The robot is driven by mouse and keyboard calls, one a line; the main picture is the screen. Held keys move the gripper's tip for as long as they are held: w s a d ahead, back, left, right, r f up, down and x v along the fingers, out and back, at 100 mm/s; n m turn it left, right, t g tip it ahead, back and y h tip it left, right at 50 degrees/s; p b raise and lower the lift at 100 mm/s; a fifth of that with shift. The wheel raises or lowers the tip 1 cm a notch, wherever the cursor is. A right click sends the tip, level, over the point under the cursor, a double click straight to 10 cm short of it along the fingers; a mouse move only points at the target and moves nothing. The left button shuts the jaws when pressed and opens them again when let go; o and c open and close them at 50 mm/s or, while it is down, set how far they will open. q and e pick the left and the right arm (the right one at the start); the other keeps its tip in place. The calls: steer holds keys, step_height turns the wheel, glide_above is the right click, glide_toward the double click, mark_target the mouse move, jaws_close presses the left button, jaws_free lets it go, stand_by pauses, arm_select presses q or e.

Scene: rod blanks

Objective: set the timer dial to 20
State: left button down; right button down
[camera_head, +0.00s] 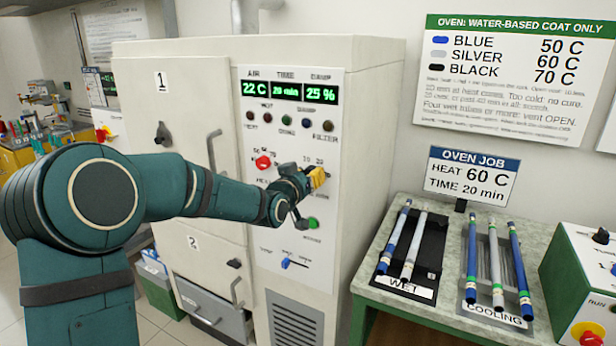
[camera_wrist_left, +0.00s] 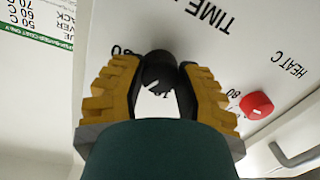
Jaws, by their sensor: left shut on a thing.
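The oven's control panel (camera_head: 284,255) carries a display (camera_head: 286,90) reading TIME 20 min. My left gripper (camera_head: 305,180) is at the panel and hides most of the timer dial in the head view. In the left wrist view, the gripper's yellow, ridged fingers (camera_wrist_left: 160,82) are closed on both sides of the dark timer dial (camera_wrist_left: 158,66), under the TIME lettering. Part of the dial's scale shows, but its pointer cannot be read clearly. My right gripper is in neither view.
The red heat dial (camera_head: 263,162) is close by on the panel, also visible in the wrist view (camera_wrist_left: 256,105). The job card (camera_head: 472,176) reads HEAT 60 C, TIME 20 min. Rods lie on the bench (camera_head: 455,322) at right.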

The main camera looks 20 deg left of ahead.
arm_select(q)
steer(key=c, duration=0.6)
jaws_free()
steer(key=shift+d, duration=0.1)
steer(key=shift+o, duration=0.2)
steer(key=s, duration=1.2)
steer(key=shift+a+r, duration=0.25)
steer(key=shift+r, duration=0.15)
